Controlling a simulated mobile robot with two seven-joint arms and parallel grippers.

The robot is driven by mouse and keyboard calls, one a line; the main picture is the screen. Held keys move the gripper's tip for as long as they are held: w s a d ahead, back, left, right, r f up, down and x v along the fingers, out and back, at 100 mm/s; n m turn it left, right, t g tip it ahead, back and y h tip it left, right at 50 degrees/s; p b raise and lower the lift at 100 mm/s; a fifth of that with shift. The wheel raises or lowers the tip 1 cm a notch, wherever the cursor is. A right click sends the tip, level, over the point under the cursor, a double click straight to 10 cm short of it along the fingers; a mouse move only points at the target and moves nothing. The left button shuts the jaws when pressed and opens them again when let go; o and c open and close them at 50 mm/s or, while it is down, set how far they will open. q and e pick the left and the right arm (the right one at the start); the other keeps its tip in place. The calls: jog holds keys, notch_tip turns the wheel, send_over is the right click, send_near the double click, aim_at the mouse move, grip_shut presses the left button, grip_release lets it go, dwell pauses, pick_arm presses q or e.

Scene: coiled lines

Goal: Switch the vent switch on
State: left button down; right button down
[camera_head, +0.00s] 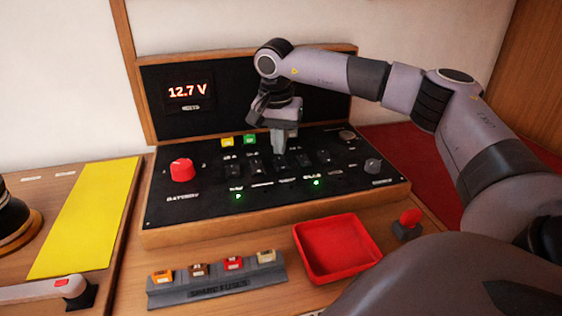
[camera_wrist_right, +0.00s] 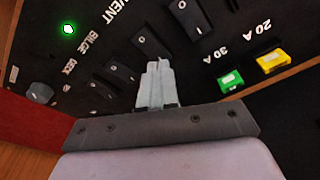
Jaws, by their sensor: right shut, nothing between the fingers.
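The control panel (camera_head: 210,212) is black and sloped, with a row of black rocker switches. The vent switch (camera_wrist_right: 150,42) appears near the VENT label (camera_wrist_right: 125,12) in the wrist view, close beyond my fingertips. In the head view it is near the middle of the row and partly hidden by my right gripper (camera_head: 278,150). No lit lamp shows by VENT. My right gripper (camera_wrist_right: 156,72) is shut and empty, pointing down over the panel. Whether its tips touch the switch cannot be told. My left gripper is not in view.
Beside the row are a red knob (camera_head: 182,170), a grey knob (camera_head: 373,165), and yellow (camera_head: 228,142) and green (camera_head: 249,140) fuses. A green lamp (camera_wrist_right: 68,29) glows by BILGE. In front are a fuse rack (camera_head: 215,287), a red tray (camera_head: 374,262) and a red-topped lever (camera_head: 410,218).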

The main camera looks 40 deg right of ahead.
aim_at(279, 159)
jog(key=shift+f+b, duration=0.4)
jog(key=shift+f, duration=0.55)
dwell(0.5)
notch_tip(279, 159, up, 2)
jog(key=shift+r+p, duration=0.1)
jog(key=shift+p, duration=1)
notch_tip(279, 159, up, 5)
jog(key=p, duration=0.4)
jog(key=shift+p, duration=0.4)
